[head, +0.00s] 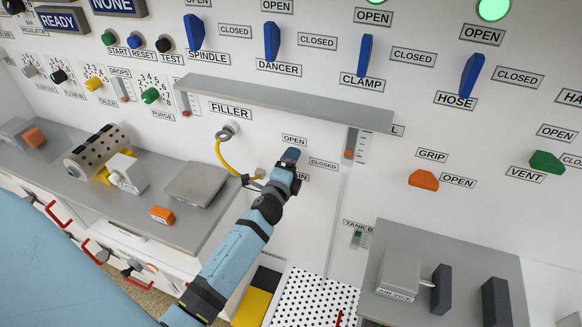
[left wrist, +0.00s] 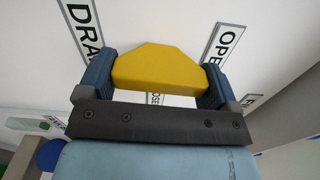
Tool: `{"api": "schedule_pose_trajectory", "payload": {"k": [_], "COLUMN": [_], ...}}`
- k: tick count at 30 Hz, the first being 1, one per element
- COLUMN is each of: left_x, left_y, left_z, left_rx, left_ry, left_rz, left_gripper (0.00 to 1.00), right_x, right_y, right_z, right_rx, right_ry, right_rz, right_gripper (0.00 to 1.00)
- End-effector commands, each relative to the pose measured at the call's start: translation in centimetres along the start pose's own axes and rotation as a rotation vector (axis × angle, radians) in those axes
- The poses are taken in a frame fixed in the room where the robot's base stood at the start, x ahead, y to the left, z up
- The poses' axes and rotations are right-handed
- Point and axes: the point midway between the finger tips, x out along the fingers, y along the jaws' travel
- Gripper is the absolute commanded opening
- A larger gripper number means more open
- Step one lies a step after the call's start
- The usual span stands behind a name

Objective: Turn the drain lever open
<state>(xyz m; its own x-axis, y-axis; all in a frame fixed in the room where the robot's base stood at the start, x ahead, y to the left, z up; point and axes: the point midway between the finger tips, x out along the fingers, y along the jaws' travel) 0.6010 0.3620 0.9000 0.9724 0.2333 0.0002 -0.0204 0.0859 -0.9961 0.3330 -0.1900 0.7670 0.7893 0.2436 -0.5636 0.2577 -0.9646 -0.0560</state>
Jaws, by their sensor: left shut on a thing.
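The yellow drain lever (left wrist: 158,68) sits between the two blue-grey fingers of my left gripper (left wrist: 157,78) in the left wrist view, and the gripper is shut on it. In the head view my left gripper (head: 290,160) is at the white panel, right of the FILLER label, and hides the lever. An OPEN label (head: 294,140) is just above the gripper and a CLOSED label (head: 323,163) is to its right. The drain name label is mostly covered by the gripper; part of it shows in the left wrist view (left wrist: 84,25). My right gripper is not in view.
A grey shelf (head: 280,102) juts from the panel above the gripper. A yellow hose (head: 223,160) hangs close to its left. An orange GRIP lever (head: 423,181) and a green VENT lever (head: 546,161) are to the right. A grey counter (head: 130,215) is at left.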

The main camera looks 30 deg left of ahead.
Motion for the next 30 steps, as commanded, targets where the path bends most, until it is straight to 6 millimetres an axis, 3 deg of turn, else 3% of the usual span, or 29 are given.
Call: {"api": "schedule_pose_trajectory", "payload": {"k": [23, 24, 25, 30], "left_x": [-0.03, -0.03, -0.03, -0.02], "left_y": [0.03, 0.03, 0.02, 0.00], "left_z": [0.00, 0.00, 0.00, 0.00], "left_rx": [-0.107, -0.107, -0.106, -0.105], "left_ry": [-0.001, -0.001, 0.000, 0.000], "left_rz": [0.002, 0.002, 0.002, 0.001], "left_gripper": [0.61, 0.90, 0.97, 1.00], "right_x": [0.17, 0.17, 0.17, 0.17], "right_y": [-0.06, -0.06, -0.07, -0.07], "right_z": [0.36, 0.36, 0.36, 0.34], "right_rx": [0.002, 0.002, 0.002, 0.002], "right_ry": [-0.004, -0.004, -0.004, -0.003], "right_rz": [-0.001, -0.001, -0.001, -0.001], "right_gripper": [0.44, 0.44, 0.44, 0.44]}}
